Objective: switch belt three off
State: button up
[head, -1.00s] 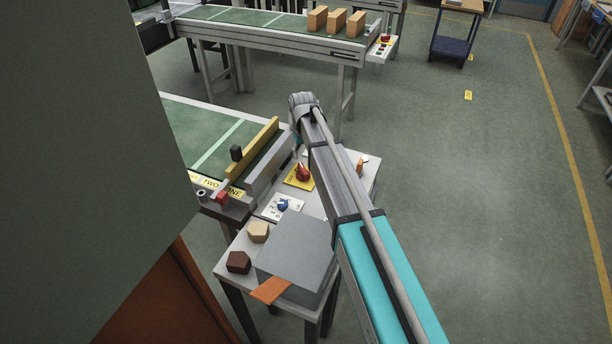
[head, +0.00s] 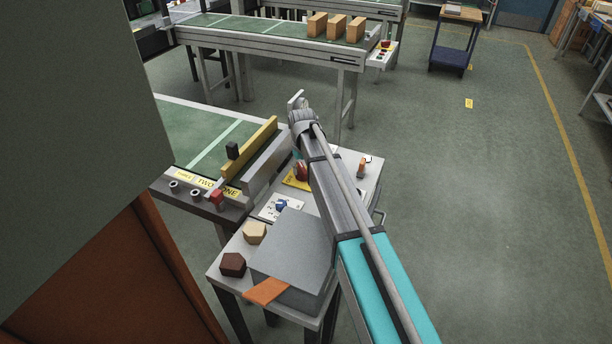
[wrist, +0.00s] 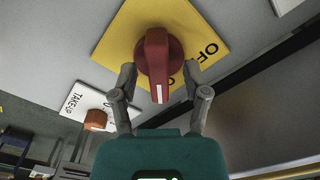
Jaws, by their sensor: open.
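The red rotary knob (wrist: 156,56) sits on a yellow plate (wrist: 119,38) with "OFF" lettering in the wrist view. Its white mark points toward the bottom of the picture, away from "OFF". My gripper (wrist: 160,75) is open, with one finger on each side of the knob's lower part. I cannot tell whether the fingers touch it. In the head view the knob (head: 302,170) and its yellow plate (head: 294,181) are partly behind my arm, and the gripper is mostly hidden.
An orange switch (wrist: 95,119) on a white "TAKE UP" plate is close by. A blue knob (head: 281,206) on a white plate, a grey box (head: 292,250) and two small blocks share the stand. A dark green panel (head: 80,120) blocks the left.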

jog(key=shift+f+b, duration=0.35)
jog(key=shift+f, duration=0.2)
